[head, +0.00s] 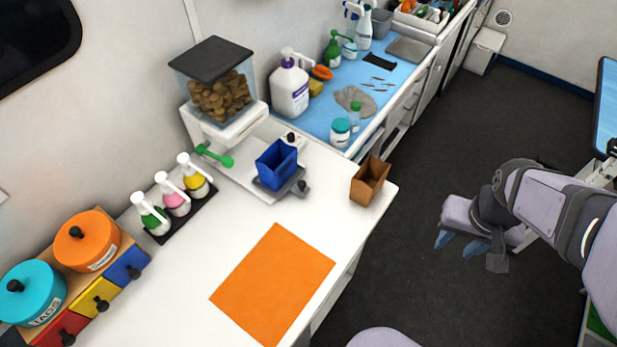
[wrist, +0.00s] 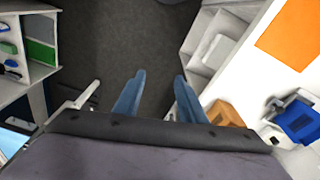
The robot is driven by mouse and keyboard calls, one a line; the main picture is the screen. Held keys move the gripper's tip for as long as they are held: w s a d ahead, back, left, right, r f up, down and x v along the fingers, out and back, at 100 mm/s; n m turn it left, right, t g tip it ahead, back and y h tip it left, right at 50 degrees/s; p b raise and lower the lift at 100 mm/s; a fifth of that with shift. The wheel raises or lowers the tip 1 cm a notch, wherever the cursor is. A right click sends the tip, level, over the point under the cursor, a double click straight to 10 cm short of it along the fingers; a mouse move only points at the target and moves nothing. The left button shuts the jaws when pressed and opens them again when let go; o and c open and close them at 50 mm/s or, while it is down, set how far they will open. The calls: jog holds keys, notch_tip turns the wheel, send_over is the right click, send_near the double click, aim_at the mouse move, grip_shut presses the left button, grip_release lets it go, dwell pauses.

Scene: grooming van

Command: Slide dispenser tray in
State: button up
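The treat dispenser (head: 218,90) stands on the white counter against the wall, with a clear hopper of brown treats, a dark lid and a green lever (head: 215,155). A grey tray (head: 268,186) with a dark knob (head: 303,188) sits out in front of it on a white base plate. A blue cup (head: 277,165) stands upright on this tray; it also shows in the wrist view (wrist: 300,122). My gripper (head: 457,243) is open and empty over the dark floor, right of the counter and well apart from the tray.
A brown open box (head: 369,182) stands at the counter edge, right of the tray. An orange mat (head: 273,283) lies in front. Pump bottles (head: 172,195), coloured drawers (head: 101,297) and round tins (head: 87,240) are at left. A blue mat (head: 390,72) with grooming items lies behind.

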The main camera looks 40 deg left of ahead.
jog(key=w+a+f+n+b, duration=0.2)
jog(key=w+a+b, duration=0.1)
jog(key=a, duration=0.9)
jog(key=n+t+y+b, duration=0.2)
jog(key=n+y+b, duration=0.1)
jog(key=n+b, duration=0.15)
send_near(301, 184)
jog(key=shift+p+x, duration=1)
jog(key=shift+x, duration=2.95)
jog(key=shift+w+d, duration=0.1)
jog(key=shift+d, duration=0.05)
grip_shut()
